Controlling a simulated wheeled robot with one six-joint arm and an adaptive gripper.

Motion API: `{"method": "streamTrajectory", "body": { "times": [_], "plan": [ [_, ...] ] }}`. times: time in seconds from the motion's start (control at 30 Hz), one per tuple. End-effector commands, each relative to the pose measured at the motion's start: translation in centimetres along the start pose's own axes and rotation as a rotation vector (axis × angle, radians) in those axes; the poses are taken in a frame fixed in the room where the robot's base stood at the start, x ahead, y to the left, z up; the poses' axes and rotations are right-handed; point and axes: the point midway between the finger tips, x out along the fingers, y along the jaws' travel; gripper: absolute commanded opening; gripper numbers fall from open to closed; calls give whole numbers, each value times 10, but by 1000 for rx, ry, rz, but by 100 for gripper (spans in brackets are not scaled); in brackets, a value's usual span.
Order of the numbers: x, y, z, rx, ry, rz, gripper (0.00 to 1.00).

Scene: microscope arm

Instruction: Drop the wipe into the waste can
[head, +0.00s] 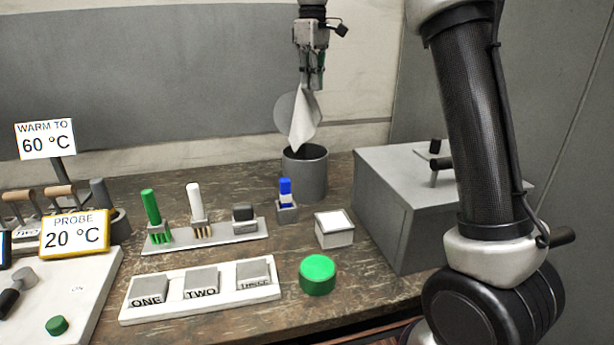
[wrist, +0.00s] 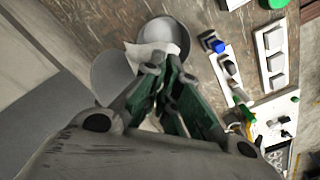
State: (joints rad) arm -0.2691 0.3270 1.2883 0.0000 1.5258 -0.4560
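The white wipe (head: 303,122) hangs from the tips of my gripper (head: 311,84), above the mouth of the grey waste can (head: 305,172). Its lower corner points down at the can's opening and looks clear of the rim in the head view. In the wrist view my gripper's fingers (wrist: 167,66) are close together on the wipe (wrist: 148,50), and the round can (wrist: 178,36) lies beyond them. The can's inside is mostly hidden in the head view. A round grey disc (head: 284,108), seemingly the can's raised lid, stands behind the wipe.
A large grey box (head: 380,210) with a handle stands right of the can. A blue-capped vial in a holder (head: 286,205), a white-topped block (head: 334,229) and a green button (head: 317,274) stand in front. A rack (head: 206,237) with green and white tools lies to the left.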

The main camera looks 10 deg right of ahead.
Motion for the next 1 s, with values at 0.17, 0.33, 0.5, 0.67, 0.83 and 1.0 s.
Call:
{"method": "streamTrajectory", "body": {
  "times": [0.17,0.33,0.5,0.67,0.83,1.0],
  "plan": [
    [21,0,1,0,-3,-2,0],
    [41,0,1,0,-2,-1,0],
    [53,0,0,0,-1,-1,0],
    [56,0,0,0,0,0,0],
    [56,0,0,0,0,0,0],
    [56,0,0,0,0,0,27]
  ]
}}
